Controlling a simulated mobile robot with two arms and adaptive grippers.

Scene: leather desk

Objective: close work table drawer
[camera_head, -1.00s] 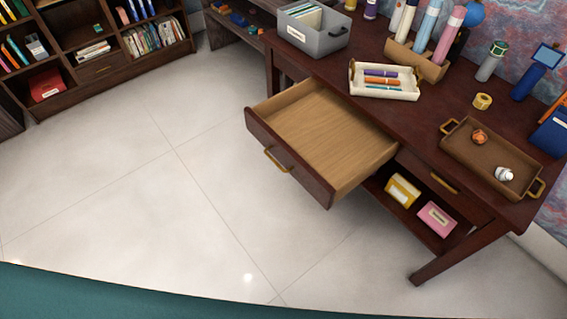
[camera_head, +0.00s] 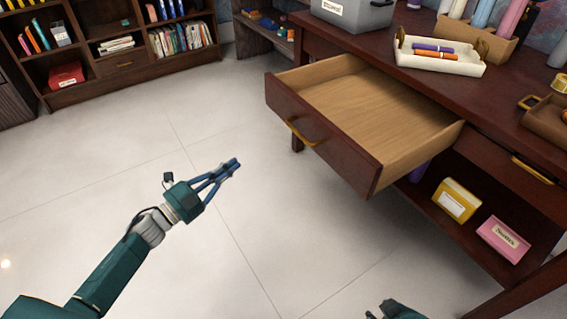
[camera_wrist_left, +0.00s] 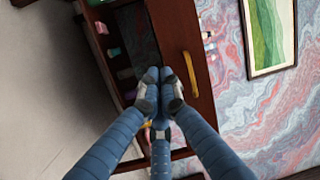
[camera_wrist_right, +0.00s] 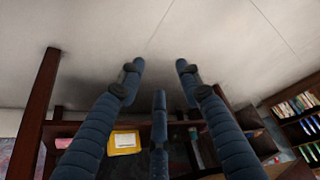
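The work table (camera_head: 480,100) is dark reddish wood. Its left drawer (camera_head: 380,110) is pulled far out and empty, with a pale wood inside and a gold handle (camera_head: 301,134) on its front. My left gripper (camera_head: 236,164) is left of the drawer front, apart from it, its fingers together and empty. In the left wrist view a dark drawer front with a gold handle (camera_wrist_left: 190,73) lies beyond the closed fingertips (camera_wrist_left: 158,76). My right gripper (camera_wrist_right: 160,72) has its fingers spread and empty in the right wrist view; only a bit of that arm shows at the head view's bottom edge.
A second drawer (camera_head: 515,160) right of the open one is shut. A yellow box (camera_head: 457,200) and a pink box (camera_head: 503,239) sit on the lower shelf. A white tray (camera_head: 440,58) and grey bin (camera_head: 352,12) stand on top. The floor before the drawer is clear.

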